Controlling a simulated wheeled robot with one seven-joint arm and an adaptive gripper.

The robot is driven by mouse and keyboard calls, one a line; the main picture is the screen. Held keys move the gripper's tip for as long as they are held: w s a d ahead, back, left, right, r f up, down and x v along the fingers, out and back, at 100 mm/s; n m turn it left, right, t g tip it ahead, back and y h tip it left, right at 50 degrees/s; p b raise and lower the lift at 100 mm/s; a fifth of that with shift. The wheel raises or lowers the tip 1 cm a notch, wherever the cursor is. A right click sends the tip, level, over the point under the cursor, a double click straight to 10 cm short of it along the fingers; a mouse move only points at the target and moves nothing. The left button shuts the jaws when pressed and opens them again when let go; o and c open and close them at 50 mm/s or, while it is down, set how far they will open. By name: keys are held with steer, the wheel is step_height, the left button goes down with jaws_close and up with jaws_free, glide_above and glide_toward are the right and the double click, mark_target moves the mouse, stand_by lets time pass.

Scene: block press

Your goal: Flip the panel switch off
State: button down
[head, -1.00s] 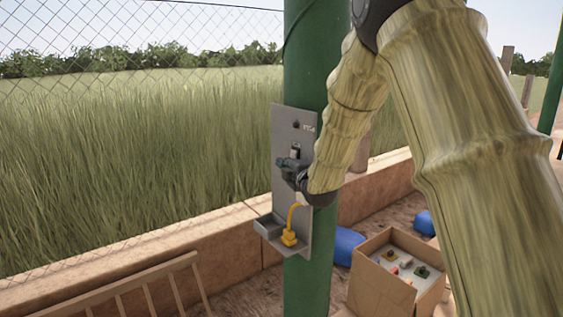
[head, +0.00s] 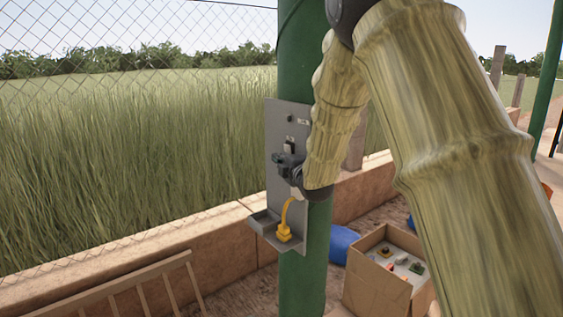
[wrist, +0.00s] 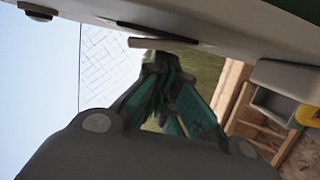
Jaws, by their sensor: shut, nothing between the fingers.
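The grey switch panel (head: 274,120) is mounted upright on the green post (head: 300,70). Its switch (head: 290,146) shows as a small dark and light part just above my gripper (head: 280,160). My gripper is shut and empty, in front of the panel's middle, with its tips close below the switch. Whether they touch it cannot be told. In the wrist view the shut fingers (wrist: 155,62) end close to a thin bar (wrist: 162,43) jutting from the panel face (wrist: 225,28), perhaps the switch. The switch's exact position is unclear.
A yellow plug and cable (head: 284,234) hang below my gripper, by a small grey tray (head: 262,224) on the panel. A cardboard box (head: 378,285) with small items and a blue object (head: 341,243) lie right of the post. A wooden ladder-like frame (head: 140,282) leans lower left.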

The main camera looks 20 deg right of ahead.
steer(key=s+a+f+b, duration=0.1)
steer(key=s+a+b, duration=0.1)
steer(key=s+b, duration=0.4)
steer(key=s, duration=0.5)
steer(key=shift+s+a, duration=0.15)
steer(key=shift+a, duration=0.15)
